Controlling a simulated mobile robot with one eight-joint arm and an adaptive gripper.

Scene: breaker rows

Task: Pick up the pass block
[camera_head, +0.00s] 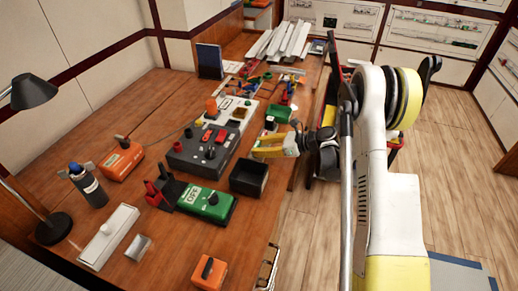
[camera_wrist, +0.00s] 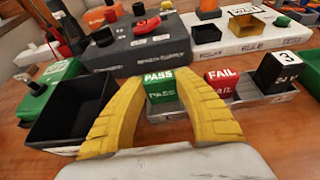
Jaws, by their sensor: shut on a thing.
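The green pass block (camera_wrist: 160,78), with PASS in white letters on its top and side, shows in the wrist view between the yellow fingers. My gripper (camera_wrist: 159,92) is shut on it, one finger on each side. The block is at the left end of a grey metal tray (camera_wrist: 262,100); I cannot tell whether it touches the tray. In the head view my gripper (camera_head: 256,146) is low over the table's right side, and the block is too small to make out there.
A red FAIL block (camera_wrist: 222,82) and a black block marked 3 (camera_wrist: 278,72) stand right of the pass block. An open black bin (camera_wrist: 62,128) is close on the left. A grey power supply box (camera_wrist: 140,50) and a white board (camera_wrist: 262,38) stand behind.

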